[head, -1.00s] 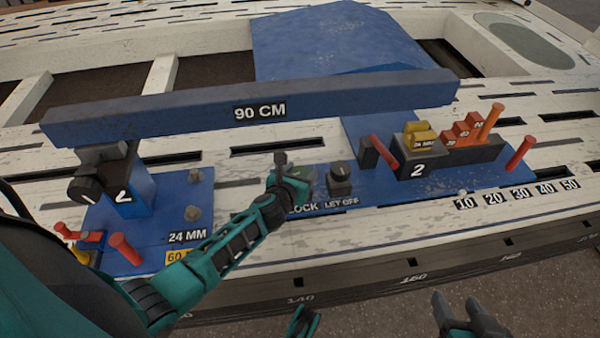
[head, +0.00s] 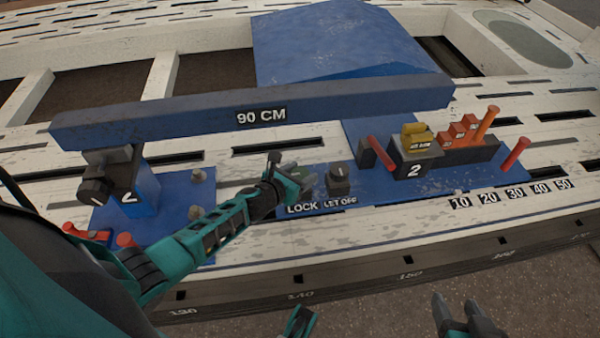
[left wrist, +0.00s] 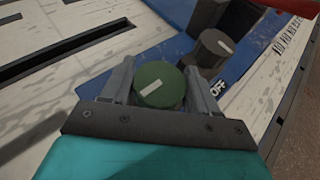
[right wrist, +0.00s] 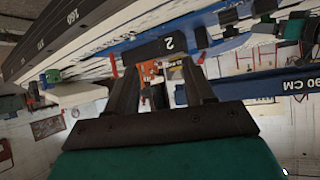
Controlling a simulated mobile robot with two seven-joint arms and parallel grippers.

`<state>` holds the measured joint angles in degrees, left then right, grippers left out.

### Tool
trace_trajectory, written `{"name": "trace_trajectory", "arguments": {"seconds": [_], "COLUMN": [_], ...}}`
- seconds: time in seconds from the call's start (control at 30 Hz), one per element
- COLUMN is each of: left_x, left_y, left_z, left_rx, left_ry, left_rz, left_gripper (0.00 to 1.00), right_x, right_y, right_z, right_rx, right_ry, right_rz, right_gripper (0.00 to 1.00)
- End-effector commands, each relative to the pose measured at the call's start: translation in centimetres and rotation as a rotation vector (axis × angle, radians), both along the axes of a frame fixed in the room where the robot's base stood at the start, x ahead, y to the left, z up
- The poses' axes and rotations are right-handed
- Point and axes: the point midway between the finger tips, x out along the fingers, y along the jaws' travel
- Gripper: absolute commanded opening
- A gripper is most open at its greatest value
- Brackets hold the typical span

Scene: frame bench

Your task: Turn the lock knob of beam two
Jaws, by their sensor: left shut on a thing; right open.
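The lock knob (left wrist: 160,88) is a round green knob with a pale bar mark, slanted in the left wrist view. My left gripper (left wrist: 158,92) is shut on it, with one finger on each side. In the head view the left gripper (head: 284,180) is above the LOCK label (head: 302,209) and mostly hides the knob. The blue 90 CM beam (head: 350,103) lies across behind it, on a left post marked 2 (head: 142,192). My right gripper (head: 460,312) is open and empty in front of the bench; its spread fingers also show in the right wrist view (right wrist: 163,92).
A dark LET OFF knob (head: 339,178) stands close to the right of the lock knob. Further right are a block marked 2 (head: 413,165), a red handle (head: 381,153) and orange steps (head: 460,131). The white slotted bench top (head: 400,225) is clear in front.

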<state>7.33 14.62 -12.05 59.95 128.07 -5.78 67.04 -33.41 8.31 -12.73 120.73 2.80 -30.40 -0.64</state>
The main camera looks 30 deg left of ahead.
Motion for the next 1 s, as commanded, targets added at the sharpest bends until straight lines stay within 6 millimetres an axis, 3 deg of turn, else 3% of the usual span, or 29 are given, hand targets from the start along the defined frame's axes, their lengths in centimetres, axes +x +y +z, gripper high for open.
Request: {"name": "trace_trajectory", "arguments": {"seconds": [0.23, 0.57, 0.83, 1.0], "left_x": [0.0, -0.6, -4.8, -8.0], "left_y": [0.0, 0.0, 0.7, 1.2], "left_z": [0.0, 0.3, 2.3, 3.6], "left_rx": [0.001, 0.0, 0.0, 0.0], "left_ry": [0.0, 0.001, 0.003, 0.002], "left_rz": [0.0, 0.0, 0.001, 0.0], "left_gripper": [0.8, 0.8, 0.8, 0.8], "right_x": [0.0, 0.1, 0.2, -0.2], "right_y": [0.1, 0.2, -0.1, -0.6], "right_z": [0.1, 0.8, 2.7, 2.9], "right_rx": [0.001, 0.003, -0.001, -0.011], "right_ry": [-0.001, -0.004, -0.021, -0.009], "right_rz": [0.002, 0.002, -0.006, -0.009], "right_gripper": [0.53, 0.53, 0.53, 0.53]}}
